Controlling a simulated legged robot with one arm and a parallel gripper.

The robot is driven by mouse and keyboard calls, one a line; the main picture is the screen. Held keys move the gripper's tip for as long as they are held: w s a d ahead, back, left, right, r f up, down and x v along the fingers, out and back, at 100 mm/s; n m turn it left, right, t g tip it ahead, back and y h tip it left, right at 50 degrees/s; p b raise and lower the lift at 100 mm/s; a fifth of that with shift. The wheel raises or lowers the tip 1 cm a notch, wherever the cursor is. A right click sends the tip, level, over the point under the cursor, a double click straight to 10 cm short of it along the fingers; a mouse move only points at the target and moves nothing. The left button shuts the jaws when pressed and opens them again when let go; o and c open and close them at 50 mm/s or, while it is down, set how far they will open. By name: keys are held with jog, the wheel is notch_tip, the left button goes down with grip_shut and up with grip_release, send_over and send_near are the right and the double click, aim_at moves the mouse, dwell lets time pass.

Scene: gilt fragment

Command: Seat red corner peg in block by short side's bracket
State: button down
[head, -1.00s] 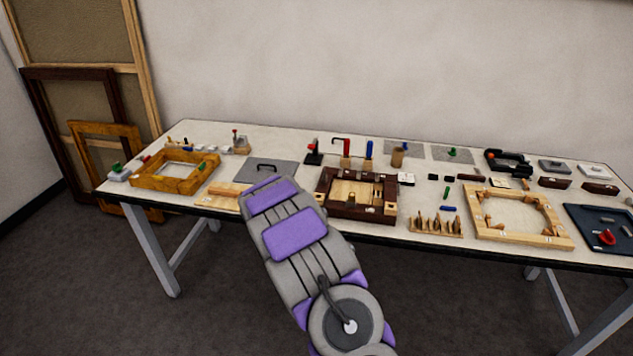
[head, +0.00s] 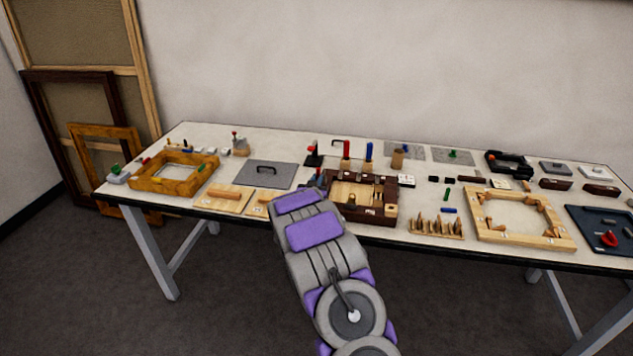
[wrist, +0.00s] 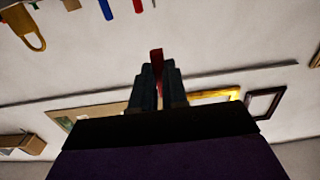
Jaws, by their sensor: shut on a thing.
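My gripper (wrist: 160,85) is shut on a red peg (wrist: 156,55) in the wrist view. The peg stands up between the fingertips, its lower part hidden by them. In the head view my arm reaches over the table's front edge to the left side of a dark wooden frame box (head: 362,213), and the fingers are mostly hidden behind the arm. The box holds pale wood, small blocks and brackets, too small to tell apart. I cannot tell which block is beside the short side's bracket.
A gilt-brown frame (head: 150,183) and a grey plate (head: 265,175) lie to the left. Red and blue clamps (head: 369,155) stand behind the box. A pale frame (head: 483,232) and a peg rack (head: 436,228) lie to the right.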

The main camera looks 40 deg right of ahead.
jog(key=shift+f+b, duration=0.4)
jog(key=shift+f, duration=2.5)
jog(key=shift+a+p, duration=0.1)
jog(key=shift+p, duration=0.35)
jog(key=shift+s+f, duration=0.1)
jog(key=shift+f, duration=1)
jog(key=c, duration=1.1)
grip_release()
jog(key=shift+s+a+f, duration=0.1)
